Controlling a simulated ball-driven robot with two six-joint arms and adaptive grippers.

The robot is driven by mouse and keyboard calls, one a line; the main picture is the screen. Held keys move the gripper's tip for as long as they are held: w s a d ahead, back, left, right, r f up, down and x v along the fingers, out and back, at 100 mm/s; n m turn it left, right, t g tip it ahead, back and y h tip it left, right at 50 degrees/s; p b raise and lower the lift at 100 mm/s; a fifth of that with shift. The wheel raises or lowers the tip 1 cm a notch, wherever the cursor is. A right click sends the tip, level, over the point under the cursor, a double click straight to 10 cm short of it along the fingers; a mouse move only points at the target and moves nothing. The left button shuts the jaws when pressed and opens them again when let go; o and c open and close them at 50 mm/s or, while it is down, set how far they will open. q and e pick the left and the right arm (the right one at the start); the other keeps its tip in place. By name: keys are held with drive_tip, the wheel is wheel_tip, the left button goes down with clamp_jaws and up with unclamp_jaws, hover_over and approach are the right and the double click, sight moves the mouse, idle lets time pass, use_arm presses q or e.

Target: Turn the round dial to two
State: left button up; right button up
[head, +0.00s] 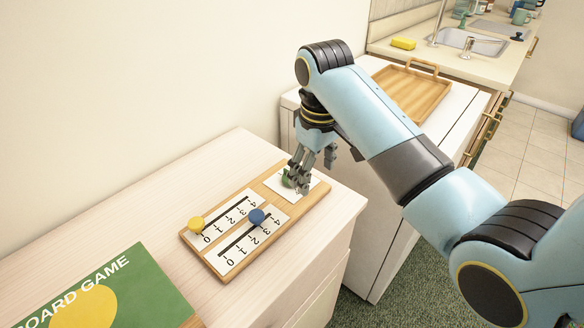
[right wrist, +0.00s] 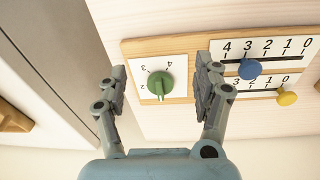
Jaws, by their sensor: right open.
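The round dial is a green knob on a white card with numbers, at the far end of the wooden board. In the head view the dial (head: 287,181) is partly hidden by my right gripper (head: 303,186). In the right wrist view the dial (right wrist: 160,84) shows whole, with its light-marked ridge towards the picture's bottom. The 3 and 4 lie on its upper side; the lower numbers are hard to read. My right gripper (right wrist: 160,72) is open, with one finger on each side of the dial and visible gaps between. My left gripper is not in view.
The wooden board (head: 185,241) also carries a yellow slider (head: 195,223) near 0 and a blue slider (head: 257,216) near 3. A green board game box (head: 135,275) lies at the cabinet's near left. A wooden tray (head: 420,95) lies on the lower white unit behind.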

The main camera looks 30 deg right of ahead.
drive_tip(key=w+a+r+n+g, duration=0.1)
drive_tip(key=w+r, duration=0.4)
drive_tip(key=w, duration=0.2)
wheel_tip(320, 180, down, 10)
drive_tip(key=shift+f+b, duration=0.1)
drive_tip(key=shift+b, duration=0.2)
drive_tip(key=c, duration=1.2)
drive_tip(key=shift+a, duration=0.1)
